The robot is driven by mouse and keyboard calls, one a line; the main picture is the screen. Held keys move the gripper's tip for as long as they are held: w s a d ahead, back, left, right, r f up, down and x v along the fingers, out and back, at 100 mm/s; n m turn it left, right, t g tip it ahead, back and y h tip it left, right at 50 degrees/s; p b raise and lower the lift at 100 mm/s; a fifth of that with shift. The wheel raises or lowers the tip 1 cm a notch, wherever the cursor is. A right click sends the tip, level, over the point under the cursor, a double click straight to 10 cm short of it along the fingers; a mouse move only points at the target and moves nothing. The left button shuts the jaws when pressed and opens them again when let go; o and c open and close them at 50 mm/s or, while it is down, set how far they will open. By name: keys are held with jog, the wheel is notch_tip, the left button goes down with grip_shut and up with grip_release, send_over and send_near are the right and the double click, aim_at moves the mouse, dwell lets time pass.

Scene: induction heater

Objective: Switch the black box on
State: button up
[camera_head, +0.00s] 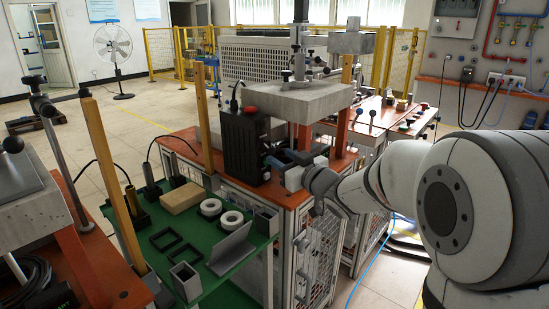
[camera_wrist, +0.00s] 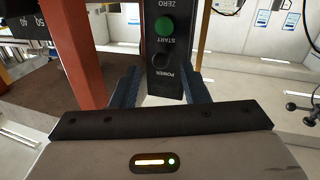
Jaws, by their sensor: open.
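The black box (camera_head: 245,145) stands upright on the orange-brown bench top (camera_head: 300,196) in the head view, with a red button (camera_head: 250,110) on its top. In the wrist view a black panel (camera_wrist: 163,85) shows upside-down labels ZERO, START and POWER. It carries a green button (camera_wrist: 164,26) and a dark round knob (camera_wrist: 160,61) near POWER. My gripper (camera_wrist: 162,72) is open and empty, its fingers pointing at the panel, one on each side of the POWER end. In the head view my gripper (camera_head: 272,160) is close beside the box; contact cannot be told.
A grey block (camera_head: 300,100) on orange posts rises above and beside the box. A green shelf (camera_head: 217,287) at left holds white rings (camera_head: 231,220), black frames and a tan block (camera_head: 182,198). An orange post (camera_wrist: 75,50) stands left of my fingers in the wrist view.

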aim_at(274, 152)
jog(key=shift+x, duration=1.55)
jog(key=shift+c, duration=0.2)
grip_shut()
jog(key=shift+a, duration=0.2)
jog(key=shift+d+r, duration=0.1)
